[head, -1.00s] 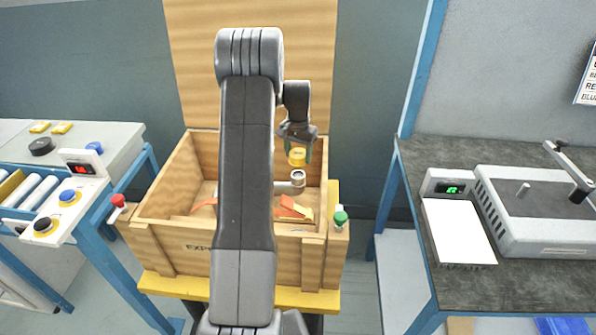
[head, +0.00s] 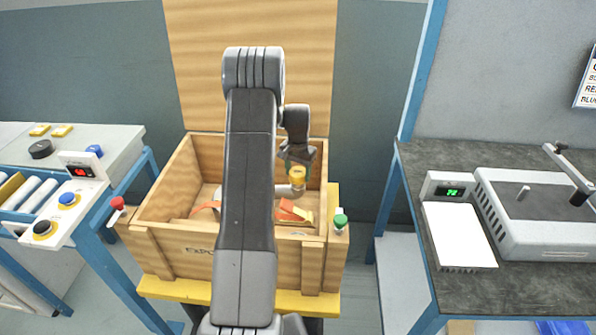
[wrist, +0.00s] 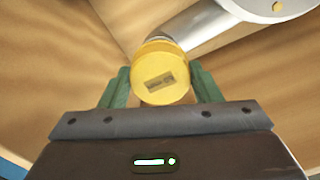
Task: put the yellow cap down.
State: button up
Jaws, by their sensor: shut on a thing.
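The yellow cap (wrist: 160,72) is round with a dark slot on its face. It sits between the two green fingers of my gripper (wrist: 160,90), which is shut on it. In the head view the cap (head: 297,172) is low inside the wooden crate (head: 205,240), at the right side, just above or against a grey pipe fitting (head: 298,194). I cannot tell whether they touch. The wrist view shows a grey metal pipe (wrist: 205,28) behind the cap, with a ring-shaped end at the upper right.
Orange straps (head: 292,210) lie in the crate. A red knob (head: 117,202) and a green knob (head: 340,220) stand at its front corners. The open lid (head: 205,60) rises behind. A bench with a grey device (head: 540,220) is at the right, a roller table (head: 45,190) at the left.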

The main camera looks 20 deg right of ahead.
aim_at(298, 172)
jog(key=shift+f, duration=0.3)
jog(key=o, duration=0.9)
jog(key=shift+o, duration=0.2)
jog(key=shift+r, duration=0.1)
notch_tip(298, 172, up, 13)
notch_tip(298, 172, down, 13)
jog(key=shift+f, duration=0.2)
jog(key=shift+r, duration=0.4)
jog(key=shift+f, duration=0.1)
